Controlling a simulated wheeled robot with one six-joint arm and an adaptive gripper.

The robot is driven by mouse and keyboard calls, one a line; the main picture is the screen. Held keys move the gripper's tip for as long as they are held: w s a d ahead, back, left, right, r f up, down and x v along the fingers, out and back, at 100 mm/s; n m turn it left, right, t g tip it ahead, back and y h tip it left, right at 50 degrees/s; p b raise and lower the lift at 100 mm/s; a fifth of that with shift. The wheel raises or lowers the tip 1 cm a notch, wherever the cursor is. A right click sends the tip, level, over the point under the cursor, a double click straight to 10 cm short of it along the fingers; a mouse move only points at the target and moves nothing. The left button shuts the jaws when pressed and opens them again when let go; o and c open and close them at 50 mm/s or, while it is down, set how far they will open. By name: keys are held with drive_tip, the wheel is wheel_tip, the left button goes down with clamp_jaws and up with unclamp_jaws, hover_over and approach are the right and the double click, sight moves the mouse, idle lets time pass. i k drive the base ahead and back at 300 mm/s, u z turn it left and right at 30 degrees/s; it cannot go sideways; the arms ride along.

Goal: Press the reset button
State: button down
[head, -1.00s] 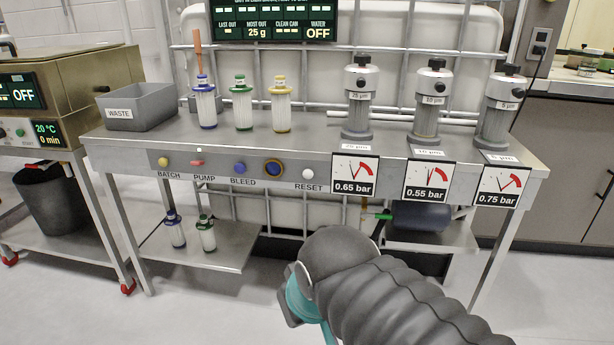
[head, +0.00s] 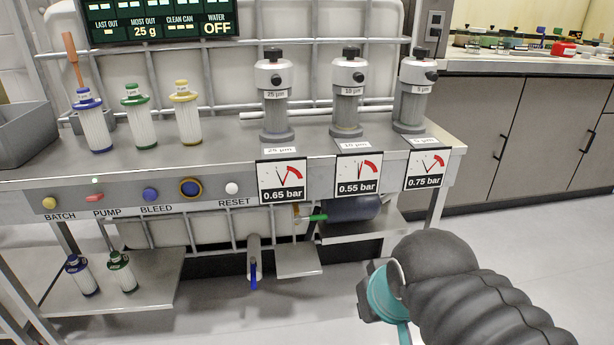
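The reset button (head: 232,188) is a small white round button on the front panel of the steel bench, just above the printed word RESET. It is left of the first pressure gauge and nothing covers it. My gripper (head: 374,294) is at the lower right, in front of and below the bench edge, well apart from the button. My dark, ribbed arm hides most of it. Only a grey and teal part shows, and its fingers cannot be made out.
Left of the reset button are a blue button with a yellow ring (head: 190,187), the blue bleed button (head: 150,194), the pump button (head: 96,196) and the yellow batch button (head: 49,203). Three gauges (head: 282,181) hang at right. A blue-handled valve (head: 253,278) hangs below. Floor is clear at lower right.

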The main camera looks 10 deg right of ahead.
sight(232, 188)
drive_tip(key=z, duration=1.1)
drive_tip(key=k, duration=1.1)
drive_tip(key=u, duration=1.65)
drive_tip(key=i, duration=0.5)
drive_tip(key=z, duration=0.05)
